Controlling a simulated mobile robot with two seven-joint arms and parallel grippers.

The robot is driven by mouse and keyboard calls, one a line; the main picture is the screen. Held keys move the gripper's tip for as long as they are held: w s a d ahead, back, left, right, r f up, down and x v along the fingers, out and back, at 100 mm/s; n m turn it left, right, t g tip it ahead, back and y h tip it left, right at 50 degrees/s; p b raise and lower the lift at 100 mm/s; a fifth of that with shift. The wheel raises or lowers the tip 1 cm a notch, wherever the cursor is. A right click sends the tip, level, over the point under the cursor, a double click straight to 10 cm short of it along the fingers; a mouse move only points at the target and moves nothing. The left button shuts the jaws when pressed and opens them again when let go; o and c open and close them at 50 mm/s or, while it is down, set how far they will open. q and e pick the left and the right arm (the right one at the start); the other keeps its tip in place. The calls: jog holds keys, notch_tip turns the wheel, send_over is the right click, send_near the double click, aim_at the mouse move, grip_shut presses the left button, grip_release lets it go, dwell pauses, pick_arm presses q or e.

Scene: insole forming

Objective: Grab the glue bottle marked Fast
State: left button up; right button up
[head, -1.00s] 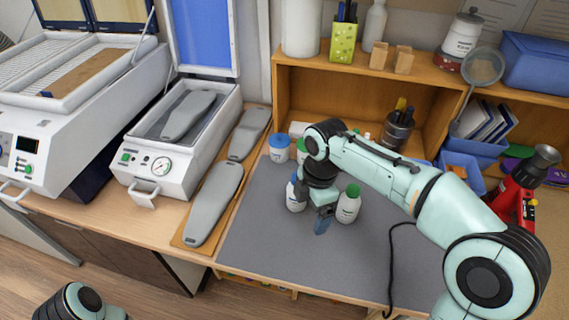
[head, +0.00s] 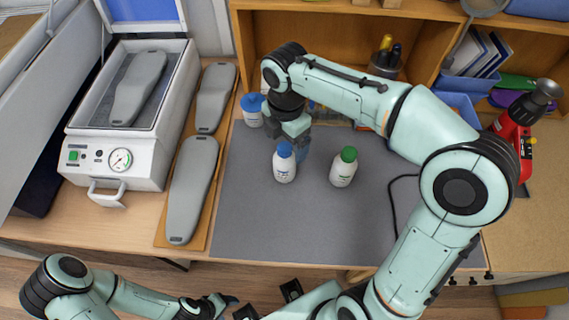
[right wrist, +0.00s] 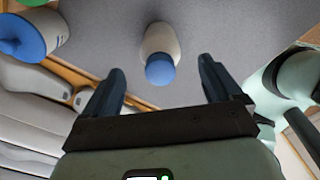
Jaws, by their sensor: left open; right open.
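A white bottle with a blue cap (head: 284,165) stands upright on the grey mat. A white bottle with a green cap (head: 343,168) stands to its right. Their labels are too small to read. My right gripper (head: 293,148) is open and empty, just behind the blue-capped bottle and partly overlapping its cap in the head view. In the right wrist view, the blue-capped bottle (right wrist: 160,45) lies ahead, between the lines of the two spread fingers, with nothing gripped. My left gripper (head: 266,301) is open at the bottom edge, away from the bottles and partly cut off.
A jar with a blue lid (head: 251,112) stands at the mat's back left. Grey insoles (head: 193,190) lie on a board left of the grey mat (head: 250,225), beside a press with a gauge (head: 120,158). A black cable (head: 392,205) lies at the right. The mat's front is clear.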

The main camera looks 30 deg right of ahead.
aim_at(284, 156)
jog(key=f, duration=0.5)
jog(key=shift+a+f+b, duration=0.3)
jog(key=shift+f, duration=0.05)
jog(key=shift+r, duration=0.1)
jog(key=c, duration=1.3)
